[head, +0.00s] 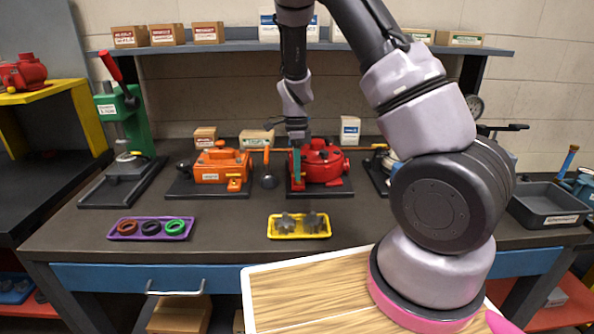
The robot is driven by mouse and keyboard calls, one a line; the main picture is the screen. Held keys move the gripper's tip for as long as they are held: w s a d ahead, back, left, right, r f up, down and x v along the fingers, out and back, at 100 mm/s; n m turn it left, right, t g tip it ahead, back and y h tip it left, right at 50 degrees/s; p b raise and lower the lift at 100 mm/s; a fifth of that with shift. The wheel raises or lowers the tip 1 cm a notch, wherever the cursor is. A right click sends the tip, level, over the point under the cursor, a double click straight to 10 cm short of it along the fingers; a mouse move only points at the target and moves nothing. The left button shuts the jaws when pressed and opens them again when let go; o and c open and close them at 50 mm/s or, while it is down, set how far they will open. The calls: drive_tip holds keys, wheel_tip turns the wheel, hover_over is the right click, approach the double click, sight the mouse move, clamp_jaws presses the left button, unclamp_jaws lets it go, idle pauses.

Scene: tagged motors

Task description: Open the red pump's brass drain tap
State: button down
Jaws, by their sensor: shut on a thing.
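The red pump (326,170) stands on a dark base plate near the back middle of the bench. My gripper (297,176) reaches down from above at the pump's left front side, with a teal finger in sight. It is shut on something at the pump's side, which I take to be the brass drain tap. The tap itself is hidden behind the fingers, so its handle angle cannot be told.
An orange pump (222,168) and an orange-handled tool (267,170) stand close left of my gripper. A green press (126,128) is farther left. Purple (119,232) and yellow (285,232) trays lie in front, with clear bench between them.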

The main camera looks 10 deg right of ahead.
drive_tip(key=n+h, duration=0.1)
drive_tip(key=n, duration=0.3)
drive_tip(key=shift+a+n, duration=0.15)
drive_tip(key=shift+n, duration=0.15)
drive_tip(key=n, duration=0.4)
drive_tip(key=shift+s+h, duration=0.2)
drive_tip(key=shift+h, duration=0.2)
drive_tip(key=n+t, duration=0.1)
drive_tip(key=n, duration=0.3)
drive_tip(key=shift+s+n+h, duration=0.1)
drive_tip(key=shift+n+h, duration=0.2)
drive_tip(key=shift+n, duration=0.1)
drive_tip(key=shift+s+n+t, duration=0.1)
drive_tip(key=shift+n+t, duration=0.3)
drive_tip(key=shift+n, duration=1.5)
drive_tip(key=c, duration=1.1)
unclamp_jaws()
